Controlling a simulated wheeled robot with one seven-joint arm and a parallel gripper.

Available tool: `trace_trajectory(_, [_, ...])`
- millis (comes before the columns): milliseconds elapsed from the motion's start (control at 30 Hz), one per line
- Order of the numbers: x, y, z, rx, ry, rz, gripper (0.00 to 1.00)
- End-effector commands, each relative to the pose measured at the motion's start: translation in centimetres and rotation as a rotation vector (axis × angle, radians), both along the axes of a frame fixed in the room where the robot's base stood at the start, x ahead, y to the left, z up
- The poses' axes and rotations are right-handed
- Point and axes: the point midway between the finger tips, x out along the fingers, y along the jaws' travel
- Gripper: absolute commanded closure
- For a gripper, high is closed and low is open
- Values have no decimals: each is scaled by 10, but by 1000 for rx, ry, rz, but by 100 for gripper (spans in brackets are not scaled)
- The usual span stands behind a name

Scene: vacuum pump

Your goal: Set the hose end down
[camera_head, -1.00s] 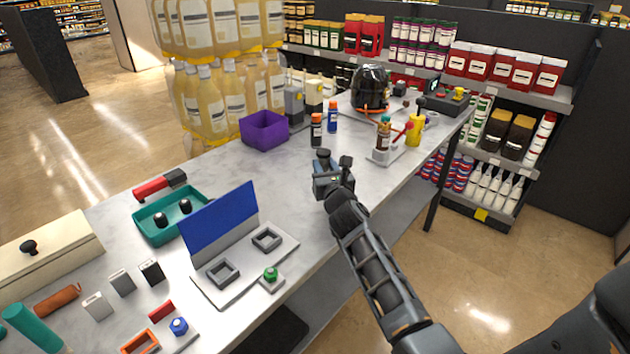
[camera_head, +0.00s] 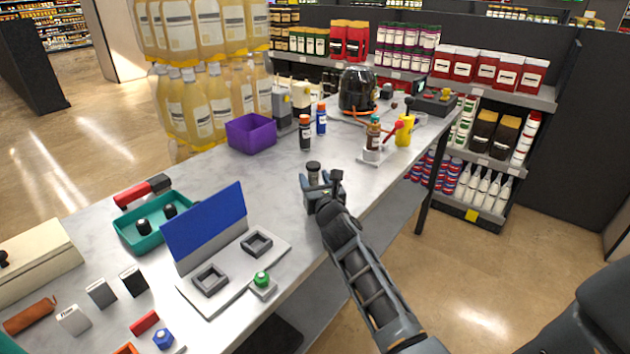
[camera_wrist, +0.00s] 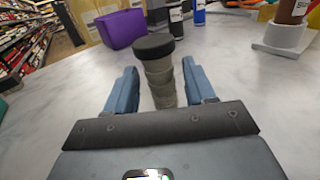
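The hose end, a grey ribbed cylinder with a black cap (camera_wrist: 158,72), stands upright on the table top. It also shows in the head view (camera_head: 313,170), just beyond my gripper (camera_head: 321,184). In the wrist view my gripper (camera_wrist: 160,82) is open, with one blue-grey finger on each side of the hose end. A gap shows between each finger and the hose end.
A purple box (camera_head: 251,140), a black-and-orange bottle (camera_head: 305,133) and a blue bottle (camera_head: 321,119) stand beyond. A dark dome-shaped vessel (camera_head: 357,88) is at the far end. A blue panel fixture (camera_head: 205,225) and teal tray (camera_head: 150,228) are left. Bare table surrounds the gripper.

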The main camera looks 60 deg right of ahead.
Motion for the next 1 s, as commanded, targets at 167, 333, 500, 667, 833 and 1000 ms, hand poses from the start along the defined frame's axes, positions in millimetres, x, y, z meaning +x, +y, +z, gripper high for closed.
trace_trajectory(167, [0,0,0,0,0,0,42])
trace_trajectory(333, [0,0,4,-1,1,-1,42])
trace_trajectory(500, [-13,17,2,2,1,1,42])
trace_trajectory(667, [-34,41,2,2,3,2,42])
trace_trajectory(833, [-56,66,0,2,1,1,42])
trace_trajectory(1000, [-71,83,1,1,1,0,42])
